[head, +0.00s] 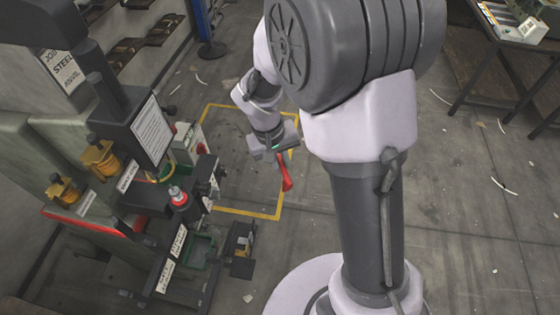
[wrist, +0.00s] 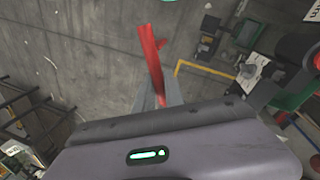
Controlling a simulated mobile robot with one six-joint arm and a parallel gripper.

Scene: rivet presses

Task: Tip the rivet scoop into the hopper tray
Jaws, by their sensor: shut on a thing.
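My gripper (head: 279,150) is shut on a red scoop (head: 286,178), which hangs down from the jaws over the grey floor. In the wrist view the scoop (wrist: 150,55) stands out between the fingertips (wrist: 158,97). I cannot tell whether rivets are in it. A green tray (head: 201,250) sits low at the front of the press on the left, below and left of my gripper and apart from it. A green tray also shows at the upper right of the wrist view (wrist: 246,33). I cannot tell for sure which green tray is the hopper tray.
The press (head: 150,135) with yellow and black parts fills the left side. A yellow line (head: 248,213) marks the floor. A workbench (head: 510,60) stands at the upper right. The floor between is mostly clear, with scattered scraps.

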